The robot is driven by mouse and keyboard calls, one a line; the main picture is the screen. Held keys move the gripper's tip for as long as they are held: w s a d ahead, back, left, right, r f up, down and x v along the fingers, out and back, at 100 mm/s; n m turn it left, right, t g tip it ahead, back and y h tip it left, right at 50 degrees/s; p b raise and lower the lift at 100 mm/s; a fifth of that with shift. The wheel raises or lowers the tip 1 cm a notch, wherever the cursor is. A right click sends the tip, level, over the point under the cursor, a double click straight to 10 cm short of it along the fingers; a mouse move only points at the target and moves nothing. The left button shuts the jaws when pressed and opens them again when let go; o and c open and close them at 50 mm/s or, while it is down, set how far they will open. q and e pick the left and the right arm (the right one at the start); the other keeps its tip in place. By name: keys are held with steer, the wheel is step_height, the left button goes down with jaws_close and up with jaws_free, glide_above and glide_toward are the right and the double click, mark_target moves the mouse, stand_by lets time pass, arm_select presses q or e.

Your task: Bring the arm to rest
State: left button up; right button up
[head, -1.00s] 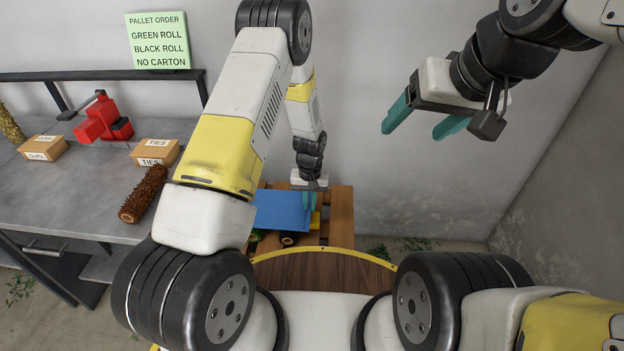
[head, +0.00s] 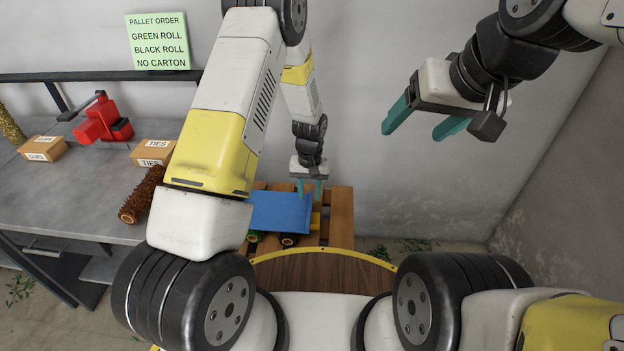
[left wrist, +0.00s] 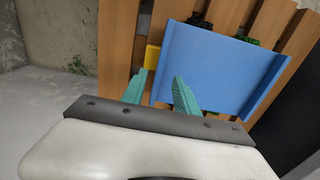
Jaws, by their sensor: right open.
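My left gripper (head: 310,188) is above the far edge of a blue tray-like panel (head: 280,212). In the left wrist view the fingertips (left wrist: 159,78) are beside the left edge of the blue panel (left wrist: 220,68), with a yellow block (left wrist: 152,57) just beyond. My right gripper (head: 412,132) is raised at the right, open and empty.
A grey bench (head: 60,190) at left holds a CLIPS box (head: 42,149), a TIES box (head: 152,152), a red tool (head: 98,122) and a brown bristly roll (head: 143,195). A green order sign (head: 158,41) is on the wall. Space around my right gripper is clear.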

arm_select(q)
steer(key=shift+r, duration=1.15)
steer(key=shift+r, duration=0.4)
steer(key=s+a+r+t+h, duration=0.1)
steer(key=s+a+r, duration=0.1)
steer(key=r, duration=0.9)
steer(key=s+a+r+t, duration=0.1)
steer(key=s+a+r, duration=0.1)
steer(key=r, duration=0.9)
steer(key=s+a+r+t, duration=0.2)
steer(key=s+r, duration=0.5)
steer(key=s, duration=0.3)
steer(key=s+a+r+t+h, duration=0.1)
steer(key=s+a+r+t, duration=0.1)
steer(key=s+r, duration=0.5)
steer(key=s+a, duration=0.1)
steer(key=s, duration=0.2)
steer(key=shift+a+r, duration=0.35)
steer(key=shift+r, duration=0.05)
